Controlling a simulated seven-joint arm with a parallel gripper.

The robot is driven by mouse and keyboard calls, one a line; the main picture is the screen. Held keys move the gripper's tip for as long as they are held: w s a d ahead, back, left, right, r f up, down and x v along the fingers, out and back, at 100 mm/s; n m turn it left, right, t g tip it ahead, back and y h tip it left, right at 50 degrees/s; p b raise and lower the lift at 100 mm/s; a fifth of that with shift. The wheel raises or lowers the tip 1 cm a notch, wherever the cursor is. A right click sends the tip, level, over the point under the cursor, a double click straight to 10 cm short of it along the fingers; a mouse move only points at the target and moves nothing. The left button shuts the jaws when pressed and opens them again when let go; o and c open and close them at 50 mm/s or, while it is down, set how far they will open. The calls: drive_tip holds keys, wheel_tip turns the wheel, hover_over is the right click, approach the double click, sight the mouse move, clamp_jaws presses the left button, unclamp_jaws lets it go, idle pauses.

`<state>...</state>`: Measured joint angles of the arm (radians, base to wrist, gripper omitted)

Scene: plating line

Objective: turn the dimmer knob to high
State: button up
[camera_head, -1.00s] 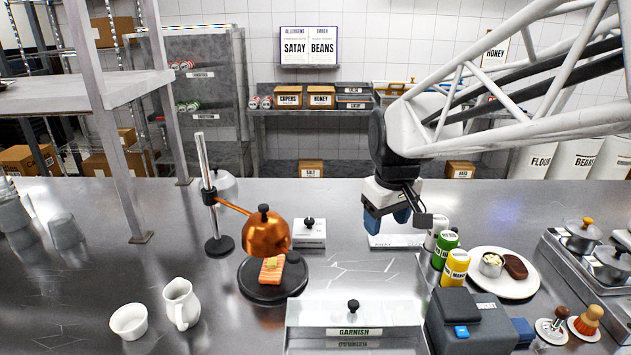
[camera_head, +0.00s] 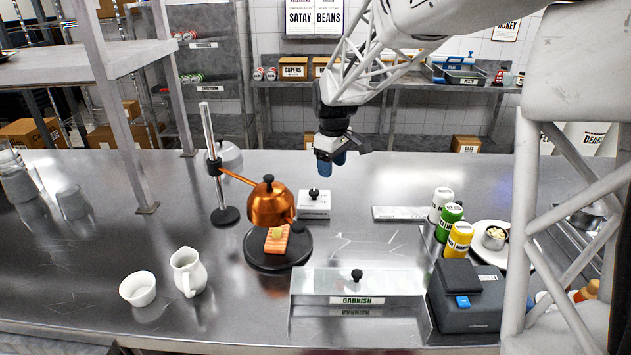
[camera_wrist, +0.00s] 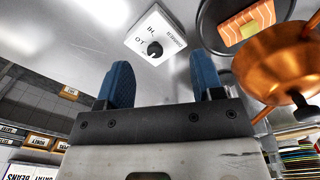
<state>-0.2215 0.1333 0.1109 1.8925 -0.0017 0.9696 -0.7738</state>
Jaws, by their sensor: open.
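The dimmer is a small white box (camera_head: 313,208) with a black knob (camera_head: 314,193) on top, standing on the steel counter right of the copper lamp. The wrist view shows the box (camera_wrist: 144,34) with LO and HI marks and the round black knob (camera_wrist: 154,48); I cannot tell its exact setting. My gripper (camera_head: 330,167) has blue fingers and hangs above and behind the box, apart from it. In the wrist view my gripper (camera_wrist: 162,72) is open and empty, with the knob showing beyond the gap between the fingers.
A copper heat lamp (camera_head: 270,205) on a stand hangs over salmon on a black plate (camera_head: 262,262), close left of the dimmer. A garnish container (camera_head: 312,285) is in front. A flat labelled block (camera_head: 398,213) and several bottles (camera_head: 450,218) stand right. A jug (camera_head: 187,272) stands left.

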drive_tip(key=n, duration=0.2)
hover_over(314, 191)
wheel_tip(314, 191, down, 5)
drive_tip(key=shift+r, duration=0.1)
drive_tip(key=shift+f, duration=3.9)
drive_tip(key=c, duration=0.9)
